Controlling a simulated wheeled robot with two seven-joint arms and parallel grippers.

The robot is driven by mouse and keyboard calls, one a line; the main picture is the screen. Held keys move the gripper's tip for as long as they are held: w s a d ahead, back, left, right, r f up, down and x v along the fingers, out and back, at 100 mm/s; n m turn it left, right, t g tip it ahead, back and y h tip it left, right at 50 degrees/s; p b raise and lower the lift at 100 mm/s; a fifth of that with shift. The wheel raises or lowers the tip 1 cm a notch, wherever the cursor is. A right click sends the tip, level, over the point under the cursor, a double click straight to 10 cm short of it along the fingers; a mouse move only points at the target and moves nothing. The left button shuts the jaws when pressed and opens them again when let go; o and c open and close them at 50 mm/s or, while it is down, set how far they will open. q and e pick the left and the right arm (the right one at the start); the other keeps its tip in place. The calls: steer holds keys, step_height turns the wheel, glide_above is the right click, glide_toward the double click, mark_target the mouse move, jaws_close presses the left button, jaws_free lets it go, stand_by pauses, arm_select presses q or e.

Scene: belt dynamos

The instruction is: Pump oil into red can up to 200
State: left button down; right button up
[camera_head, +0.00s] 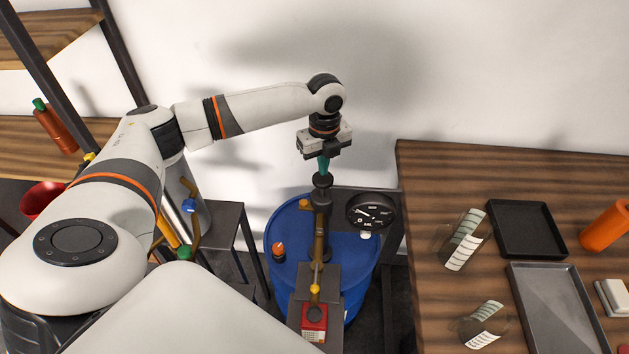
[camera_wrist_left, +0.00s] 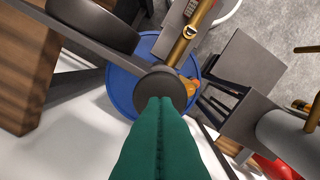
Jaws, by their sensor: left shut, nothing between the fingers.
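The blue oil drum (camera_head: 277,245) stands on the floor with a pump (camera_head: 321,225) on top. The pump has a dark round top (camera_head: 322,180), a brass pipe and a spout with a yellow tip (camera_head: 315,292). Below the tip is a red can (camera_head: 314,318) with a pale label. A round black gauge (camera_head: 370,212) is right of the pump; I cannot read its value. My left gripper (camera_head: 323,168) is shut and empty, pointing down right at the pump's top. In the left wrist view its green fingers (camera_wrist_left: 160,135) overlap the dark knob (camera_wrist_left: 158,90); contact is unclear. My right gripper is not in view.
A wooden table (camera_head: 430,190) at right holds a black tray (camera_head: 500,252), a grey tray (camera_head: 515,285), two clear labelled cylinders and an orange bottle (camera_head: 605,228). A small dark stand (camera_head: 225,215) is left of the drum. Shelves with a red-brown bottle (camera_head: 57,128) are at far left.

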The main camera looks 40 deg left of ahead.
arm_select(q)
steer(key=shift+s+f+b, duration=0.1)
steer(key=shift+f+b, duration=0.5)
steer(key=shift+f, duration=1.65)
steer(key=shift+r, duration=0.1)
stand_by(0.3)
step_height(320, 180, up, 9)
steer(key=p, duration=0.9)
steer(key=shift+f, duration=0.2)
steer(key=shift+f, duration=0.1)
steer(key=shift+r, duration=0.4)
step_height(320, 180, up, 11)
steer(key=b, duration=0.3)
glide_above(323, 178)
steer(key=shift+r, duration=0.15)
